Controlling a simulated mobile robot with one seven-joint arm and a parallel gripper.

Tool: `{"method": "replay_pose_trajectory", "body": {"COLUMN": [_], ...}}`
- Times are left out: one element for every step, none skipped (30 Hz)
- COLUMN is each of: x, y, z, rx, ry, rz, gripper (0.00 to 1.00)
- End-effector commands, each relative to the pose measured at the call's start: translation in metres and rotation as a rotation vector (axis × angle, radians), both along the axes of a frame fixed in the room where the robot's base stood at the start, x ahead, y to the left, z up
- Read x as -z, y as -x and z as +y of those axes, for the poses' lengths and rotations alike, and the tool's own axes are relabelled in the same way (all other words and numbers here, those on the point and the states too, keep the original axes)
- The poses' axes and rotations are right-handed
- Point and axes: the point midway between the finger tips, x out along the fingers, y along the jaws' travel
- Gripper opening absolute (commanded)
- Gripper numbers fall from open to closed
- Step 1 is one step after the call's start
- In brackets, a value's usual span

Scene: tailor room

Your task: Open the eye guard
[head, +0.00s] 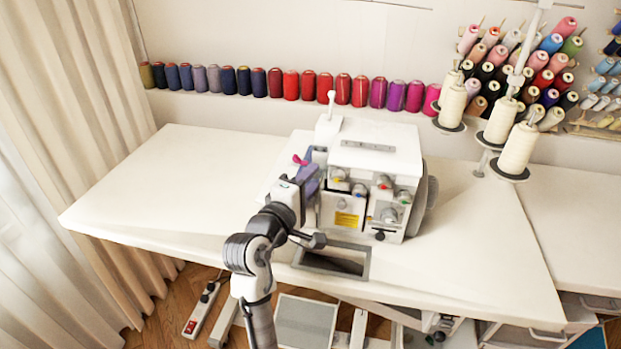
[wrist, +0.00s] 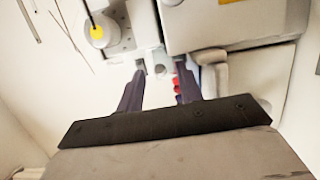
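The white sewing machine (head: 372,150) stands on the table, with coloured dials on its front. My gripper (head: 308,172) is at the machine's left side, by the needle area. In the wrist view, my gripper (wrist: 161,72) has its two dark purple fingers apart, with their tips close to small parts of the machine. A small red part (wrist: 176,84) shows between the fingers near the right one. I cannot clearly make out the eye guard; it may be clear, or hidden by my gripper. I cannot tell whether the fingertips touch anything.
The white table (head: 170,185) is clear to the left. A rectangular opening (head: 332,260) lies in front of the machine. Thread cones (head: 518,148) on a stand rise at the right. A row of spools (head: 291,85) lines the back wall.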

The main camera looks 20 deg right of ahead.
Motion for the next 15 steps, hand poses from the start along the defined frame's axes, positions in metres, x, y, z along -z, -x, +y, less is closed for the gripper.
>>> {"method": "replay_pose_trajectory", "body": {"x": [-0.0003,-0.0002,0.0,0.0001,0.0002,0.0002,0.0003,0.0003,0.0003,0.0003,0.0003,0.0003,0.0003,0.0003,0.0004], "y": [-0.0018,-0.0026,-0.0033,-0.0035,-0.0037,-0.0038,-0.0038,-0.0037,-0.0037,-0.0037,-0.0037,-0.0037,-0.0036,-0.0037,-0.0036], "z": [-0.0029,-0.0039,-0.0047,-0.0052,-0.0052,-0.0053,-0.0053,-0.0052,-0.0052,-0.0051,-0.005,-0.005,-0.0049,-0.0049,-0.0048], "rx": [0.002,0.002,0.002,0.002,0.002,0.002,0.002,0.001,0.001,0.001,0.001,0.001,0.001,0.001,0.001], "ry": [0.0,0.0,0.0,0.0,0.0,0.0,0.0,0.0,0.0,0.0,0.0,0.0,0.0,0.0,0.0], "rz": [0.0,0.0,0.0,0.0,0.0,0.0,0.0,0.0,0.0,0.0,0.0,0.0,0.0,0.0,0.0], "gripper": [0.36,0.36,0.36,0.36,0.36,0.36,0.36,0.36,0.36,0.36,0.36,0.31,0.27,0.23,0.18]}}
